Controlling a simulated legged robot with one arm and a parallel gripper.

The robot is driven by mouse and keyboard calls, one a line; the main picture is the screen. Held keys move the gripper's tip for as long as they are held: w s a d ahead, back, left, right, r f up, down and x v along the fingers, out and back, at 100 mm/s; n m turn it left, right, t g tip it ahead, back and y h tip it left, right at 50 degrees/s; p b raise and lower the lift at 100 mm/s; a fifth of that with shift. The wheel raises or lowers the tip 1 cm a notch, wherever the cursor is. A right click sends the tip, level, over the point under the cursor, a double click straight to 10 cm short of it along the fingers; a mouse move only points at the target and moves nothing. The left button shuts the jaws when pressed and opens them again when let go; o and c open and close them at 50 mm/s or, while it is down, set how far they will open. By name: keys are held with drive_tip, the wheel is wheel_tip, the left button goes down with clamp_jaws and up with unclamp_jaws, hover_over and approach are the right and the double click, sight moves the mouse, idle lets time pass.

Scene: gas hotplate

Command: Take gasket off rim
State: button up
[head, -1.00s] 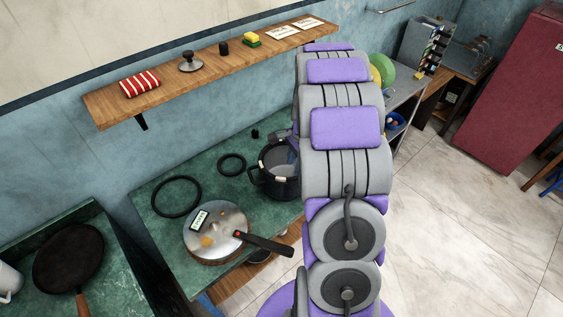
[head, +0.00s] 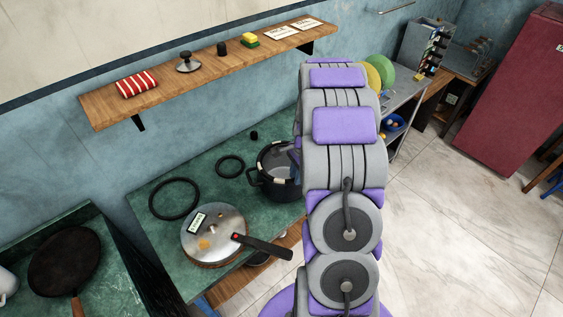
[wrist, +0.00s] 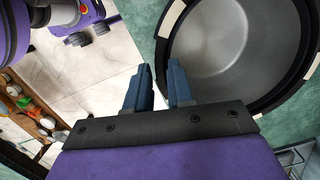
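A dark pot (head: 256,181) stands on the green counter in the head view, partly hidden by my arm. In the wrist view its grey inside (wrist: 213,40) shows, and a black band with cream segments, perhaps the gasket (wrist: 163,53), runs around its rim. My gripper (wrist: 159,66) has its two blue fingers apart with nothing between them. The fingertips are by the near left part of the rim; I cannot tell whether they touch it. In the head view the gripper is mostly hidden behind my arm.
A wooden shelf (head: 215,60) runs along the wall above. A frying pan (head: 65,260) is at left.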

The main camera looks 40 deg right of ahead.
drive_tip(key=shift+d+f, duration=0.15)
drive_tip(key=shift+d, duration=0.45)
drive_tip(key=shift+c, duration=0.7)
drive_tip(key=shift+s+d, duration=0.1)
drive_tip(key=shift+d, duration=0.2)
clamp_jaws()
drive_tip(key=shift+a, duration=0.9)
drive_tip(key=shift+d, duration=0.1)
